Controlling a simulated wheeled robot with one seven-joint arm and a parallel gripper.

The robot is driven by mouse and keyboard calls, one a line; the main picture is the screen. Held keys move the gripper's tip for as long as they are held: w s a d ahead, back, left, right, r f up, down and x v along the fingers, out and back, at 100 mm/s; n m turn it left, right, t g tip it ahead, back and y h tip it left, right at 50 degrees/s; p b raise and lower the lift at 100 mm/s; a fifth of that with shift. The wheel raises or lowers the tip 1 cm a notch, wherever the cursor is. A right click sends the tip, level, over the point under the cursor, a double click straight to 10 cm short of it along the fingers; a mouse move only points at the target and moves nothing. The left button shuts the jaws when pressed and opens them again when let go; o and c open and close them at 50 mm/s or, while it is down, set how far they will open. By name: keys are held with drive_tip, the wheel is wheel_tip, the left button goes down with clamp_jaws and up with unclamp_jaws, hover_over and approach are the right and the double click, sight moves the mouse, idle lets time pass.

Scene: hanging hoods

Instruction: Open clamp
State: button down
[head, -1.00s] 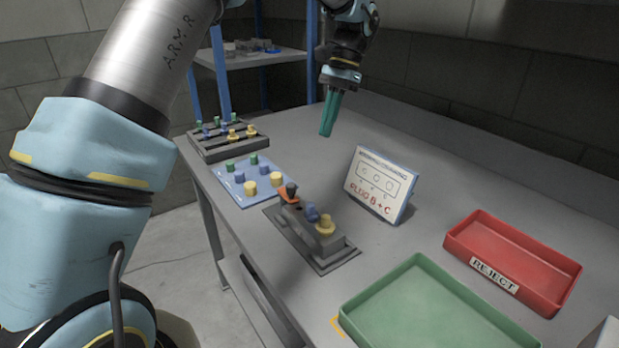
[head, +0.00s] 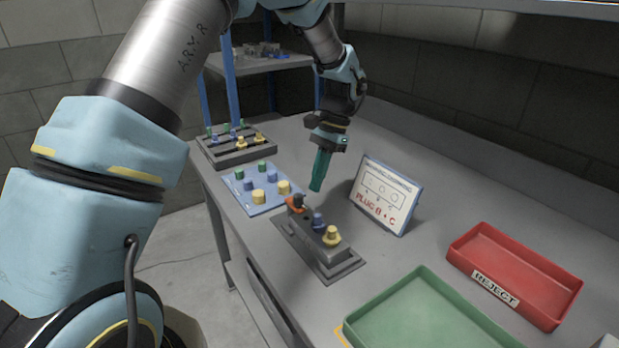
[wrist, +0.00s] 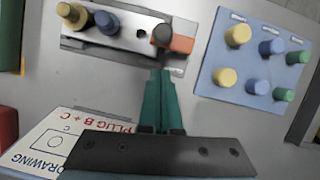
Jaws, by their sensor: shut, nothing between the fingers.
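The clamp (head: 297,203) is a small orange piece with a dark knob at the far end of a grey fixture (head: 340,268). It also shows in the wrist view (wrist: 174,40), beside an open hole in the fixture's block. A blue plug (head: 318,222) and a yellow plug (head: 332,237) stand upright in the block. My gripper (head: 317,187) has green fingers, shut and empty, pointing down just above and behind the clamp. In the wrist view its fingertips (wrist: 162,74) are close to the clamp's orange part; I cannot tell whether they touch.
A drawing card (head: 387,194) reading "PLUG B + C" stands right of the fixture. A blue plate (head: 242,198) with several plugs and a grey rack (head: 235,150) lie to the left. A green tray (head: 430,275) and a red REJECT tray (head: 515,270) are at the right.

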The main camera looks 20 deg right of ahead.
sight(301, 197)
drive_tip(key=shift+s+a+p, duration=0.15)
drive_tip(key=shift+s+a, duration=0.1)
drive_tip(key=shift+a, duration=0.35)
drive_tip(key=shift+s+a+p, duration=0.15)
drive_tip(key=shift+s+a, duration=0.05)
drive_tip(key=shift+a, duration=0.4)
